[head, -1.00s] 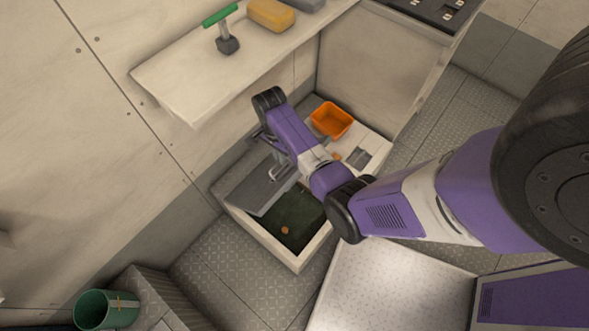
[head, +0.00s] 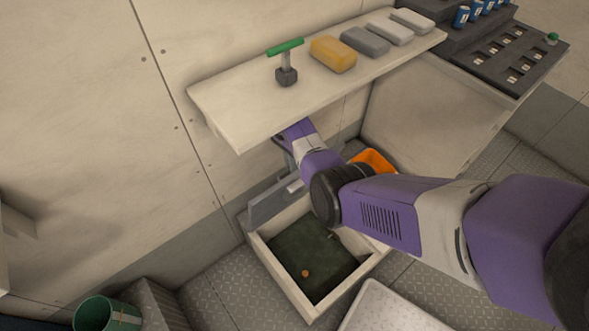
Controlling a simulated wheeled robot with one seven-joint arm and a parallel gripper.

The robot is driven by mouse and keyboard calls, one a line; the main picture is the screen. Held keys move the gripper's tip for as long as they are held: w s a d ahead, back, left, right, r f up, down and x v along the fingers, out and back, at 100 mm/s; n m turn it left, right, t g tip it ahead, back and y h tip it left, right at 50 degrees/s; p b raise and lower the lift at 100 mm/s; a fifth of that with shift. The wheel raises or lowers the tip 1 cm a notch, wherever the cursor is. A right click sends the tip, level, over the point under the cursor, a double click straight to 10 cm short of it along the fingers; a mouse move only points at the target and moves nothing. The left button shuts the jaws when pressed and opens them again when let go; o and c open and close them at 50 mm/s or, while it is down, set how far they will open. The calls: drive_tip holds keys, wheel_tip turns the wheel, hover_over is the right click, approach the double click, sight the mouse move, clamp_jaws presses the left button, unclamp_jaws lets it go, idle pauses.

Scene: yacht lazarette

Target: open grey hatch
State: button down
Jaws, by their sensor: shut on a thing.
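The grey hatch (head: 265,208) stands raised and steeply tilted at the back left edge of a low cream box (head: 288,287). The box opening is largely uncovered and shows a dark green inside (head: 312,250). My gripper (head: 290,178) is beside the hatch's upper part, below the shelf, and is shut on the hatch's handle. My purple arm hides much of the gripper, and the fingertips and grip are hard to make out.
A cream shelf (head: 225,105) overhangs the hatch closely, holding a green-handled tool (head: 286,65) and several blocks. An orange bin (head: 375,160) is partly hidden behind my arm. A small orange-brown piece (head: 305,273) lies inside the box. A green bucket (head: 105,313) stands lower left.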

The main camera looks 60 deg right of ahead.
drive_tip(key=shift+f, duration=0.25)
drive_tip(key=c, duration=1.6)
unclamp_jaws()
drive_tip(key=shift+o, duration=0.4)
drive_tip(key=shift+r, duration=0.1)
drive_tip(key=shift+r, duration=0.1)
